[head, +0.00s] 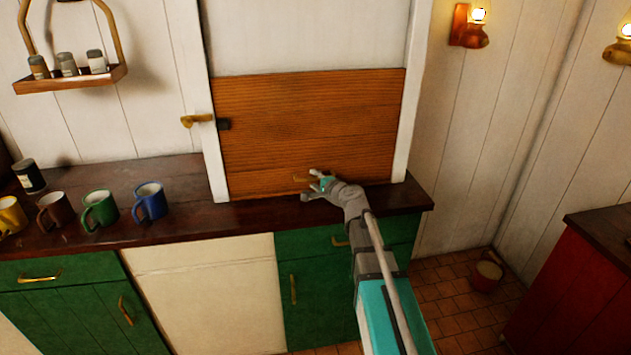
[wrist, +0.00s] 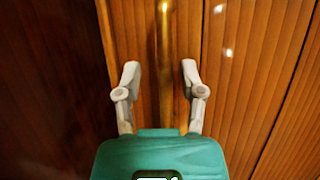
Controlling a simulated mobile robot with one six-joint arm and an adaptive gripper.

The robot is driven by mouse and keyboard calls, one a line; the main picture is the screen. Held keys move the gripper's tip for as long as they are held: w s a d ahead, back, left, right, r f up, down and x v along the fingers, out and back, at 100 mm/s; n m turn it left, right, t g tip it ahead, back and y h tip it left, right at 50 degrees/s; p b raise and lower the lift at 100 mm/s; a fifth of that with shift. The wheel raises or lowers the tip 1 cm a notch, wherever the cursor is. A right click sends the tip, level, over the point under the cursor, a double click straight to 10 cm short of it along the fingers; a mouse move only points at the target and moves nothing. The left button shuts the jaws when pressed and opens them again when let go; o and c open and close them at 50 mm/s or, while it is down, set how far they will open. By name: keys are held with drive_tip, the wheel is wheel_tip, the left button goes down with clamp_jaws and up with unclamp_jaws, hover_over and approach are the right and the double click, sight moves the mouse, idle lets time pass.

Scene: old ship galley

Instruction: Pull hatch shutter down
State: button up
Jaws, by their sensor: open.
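The hatch shutter (head: 300,125) is a brown slatted wood panel between two white posts. It covers the lower part of the frame, with its bottom edge at or very close to the dark counter; I cannot tell if they touch. White shows above it. A small brass handle (head: 300,180) sits low on the shutter. My gripper (head: 309,185) is in front of the shutter's lower part, beside the handle. In the wrist view my gripper (wrist: 160,70) is open, and the brass handle (wrist: 165,65) runs between its fingers, with gaps on both sides.
Several mugs, including a blue one (head: 150,201), stand on the counter (head: 180,222) to the left. A bucket (head: 487,272) stands on the floor at right.

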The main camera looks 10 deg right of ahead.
sight(307, 81)
drive_tip(key=shift+r, duration=0.2)
wheel_tip(307, 81, up, 30)
drive_tip(key=p, duration=3)
